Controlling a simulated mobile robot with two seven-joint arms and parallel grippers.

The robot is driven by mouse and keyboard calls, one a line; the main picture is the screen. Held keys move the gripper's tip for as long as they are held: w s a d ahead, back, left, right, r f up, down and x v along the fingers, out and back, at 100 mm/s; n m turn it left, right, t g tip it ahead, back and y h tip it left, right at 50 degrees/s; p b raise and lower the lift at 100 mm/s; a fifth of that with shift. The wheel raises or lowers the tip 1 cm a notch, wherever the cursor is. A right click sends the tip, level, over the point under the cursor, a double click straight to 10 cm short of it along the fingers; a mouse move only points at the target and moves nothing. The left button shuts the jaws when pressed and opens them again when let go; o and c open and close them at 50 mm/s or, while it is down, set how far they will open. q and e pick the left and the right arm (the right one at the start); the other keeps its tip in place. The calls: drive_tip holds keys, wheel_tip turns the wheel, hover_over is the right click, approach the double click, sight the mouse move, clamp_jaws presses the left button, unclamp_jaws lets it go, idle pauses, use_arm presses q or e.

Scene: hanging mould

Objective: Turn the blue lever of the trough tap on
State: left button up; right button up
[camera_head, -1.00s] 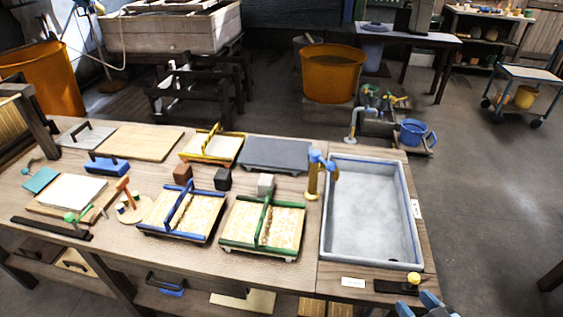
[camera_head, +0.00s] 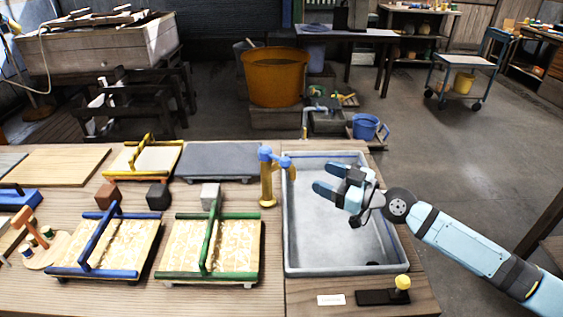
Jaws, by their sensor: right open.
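The trough tap (camera_head: 267,185) stands at the left edge of the grey trough (camera_head: 290,262). It has a yellow-brown post, a blue lever (camera_head: 266,153) on top and a short spout pointing right over the trough. My right gripper (camera_head: 322,178) is open and empty above the trough. Its blue fingertips point left toward the tap, with a clear gap between them and the post. The gripper hides part of the trough's inside. My left gripper is not in view.
Left of the tap are a green-handled mould (camera_head: 178,250), a blue-handled mould (camera_head: 75,250), small blocks and a dark grey slab (camera_head: 218,162). A yellow knob (camera_head: 402,283) on a dark base sits at the front right.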

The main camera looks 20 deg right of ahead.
sight(285, 160)
drive_tip(key=p+x, duration=0.2)
drive_tip(key=x, duration=0.9)
drive_tip(key=shift+w+a+p, duration=0.25)
drive_tip(key=shift+p, duration=0.05)
drive_tip(key=shift+c, duration=0.2)
clamp_jaws()
